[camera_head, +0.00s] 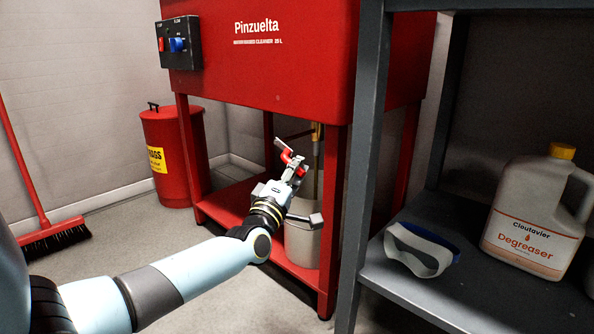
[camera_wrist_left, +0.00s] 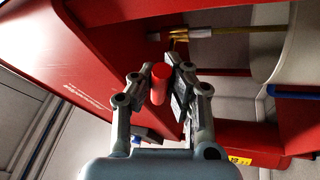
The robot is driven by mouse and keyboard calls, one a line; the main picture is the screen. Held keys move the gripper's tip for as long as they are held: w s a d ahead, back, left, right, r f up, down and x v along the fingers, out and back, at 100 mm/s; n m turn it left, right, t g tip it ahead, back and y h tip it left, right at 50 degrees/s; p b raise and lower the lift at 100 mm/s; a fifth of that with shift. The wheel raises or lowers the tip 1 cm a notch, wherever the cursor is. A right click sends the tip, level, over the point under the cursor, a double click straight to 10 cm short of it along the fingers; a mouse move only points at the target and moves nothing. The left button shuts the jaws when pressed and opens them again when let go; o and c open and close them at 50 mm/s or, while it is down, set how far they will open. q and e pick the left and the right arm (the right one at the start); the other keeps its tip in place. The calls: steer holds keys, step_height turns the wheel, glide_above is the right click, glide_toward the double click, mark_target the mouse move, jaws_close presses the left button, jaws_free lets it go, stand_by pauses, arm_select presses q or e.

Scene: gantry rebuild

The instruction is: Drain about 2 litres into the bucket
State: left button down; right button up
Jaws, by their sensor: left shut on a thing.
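The red cleaner cabinet (camera_head: 275,75) stands at the centre. My left gripper (camera_head: 290,165) reaches under it and is shut on a small red handle (camera_head: 287,152). In the left wrist view the red handle (camera_wrist_left: 160,84) sits between the two fingers of my left gripper (camera_wrist_left: 162,88). A pale bucket (camera_head: 302,245) stands on the cabinet's low red shelf, partly behind my gripper. A brass pipe (camera_head: 316,133) with a pale hose below it comes down above the bucket. My right gripper is not in view.
A grey shelf rack (camera_head: 362,150) stands close on the right, holding a degreaser jug (camera_head: 534,215) and white goggles (camera_head: 419,252). A red rag bin (camera_head: 172,130) and a broom (camera_head: 44,236) stand at the left. The floor between is clear.

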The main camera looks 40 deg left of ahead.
arm_select(q)
steer(key=shift+r, duration=0.15)
steer(key=c, duration=1.6)
jaws_free()
steer(key=shift+s+d+r, duration=0.1)
steer(key=o, duration=0.3)
steer(key=shift+o, duration=0.2)
steer(key=v, duration=1.2)
